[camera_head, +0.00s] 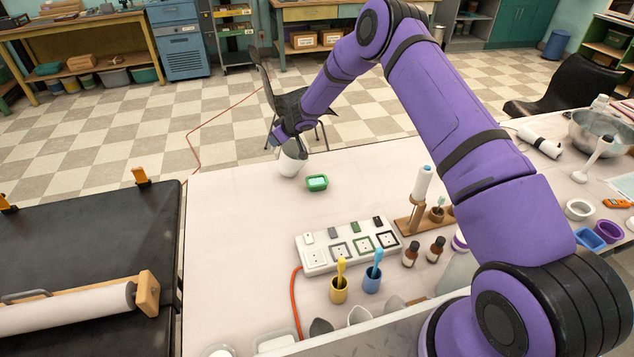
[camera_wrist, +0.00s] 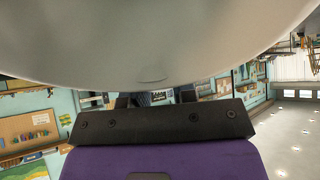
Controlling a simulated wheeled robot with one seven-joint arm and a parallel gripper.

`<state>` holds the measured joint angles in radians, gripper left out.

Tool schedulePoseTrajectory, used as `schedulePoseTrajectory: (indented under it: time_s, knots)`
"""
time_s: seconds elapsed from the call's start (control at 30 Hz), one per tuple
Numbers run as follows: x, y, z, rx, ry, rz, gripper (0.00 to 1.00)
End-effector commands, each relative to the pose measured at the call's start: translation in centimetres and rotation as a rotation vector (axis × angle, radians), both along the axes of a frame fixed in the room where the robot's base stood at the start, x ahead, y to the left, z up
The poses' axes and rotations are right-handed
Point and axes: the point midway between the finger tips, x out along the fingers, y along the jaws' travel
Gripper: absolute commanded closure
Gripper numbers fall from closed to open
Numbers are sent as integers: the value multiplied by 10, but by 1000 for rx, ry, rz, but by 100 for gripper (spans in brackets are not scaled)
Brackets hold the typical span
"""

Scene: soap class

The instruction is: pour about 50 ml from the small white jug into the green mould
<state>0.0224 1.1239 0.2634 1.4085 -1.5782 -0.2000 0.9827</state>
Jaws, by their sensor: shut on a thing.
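The small white jug (camera_head: 291,162) is near the far left edge of the white table. My gripper (camera_head: 291,138) comes down from above at its top and is shut on it. In the wrist view the jug's pale surface (camera_wrist: 150,45) fills the upper part, close to the dark gripper bar (camera_wrist: 160,121); the fingertips are hidden there. I cannot tell whether the jug touches the table, how far it tilts, or what is inside. The green mould (camera_head: 317,183) lies on the table just right of and nearer than the jug, apart from it. Its middle looks pale green.
A white socket board (camera_head: 347,246) with an orange cable stands nearer on the table. Yellow (camera_head: 339,290) and blue (camera_head: 371,280) cups, brown bottles (camera_head: 410,254) and a wooden stand (camera_head: 405,224) are around it. The table left of the mould is clear. A dark chair (camera_head: 290,103) stands behind the table.

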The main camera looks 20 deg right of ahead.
Motion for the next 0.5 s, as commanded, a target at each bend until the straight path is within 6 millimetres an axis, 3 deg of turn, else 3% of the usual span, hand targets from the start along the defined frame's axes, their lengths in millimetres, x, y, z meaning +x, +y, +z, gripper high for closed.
schedulePoseTrajectory:
  time_s: [0.5]
  knots:
    - [9,7,-8,-51,51,1,100]
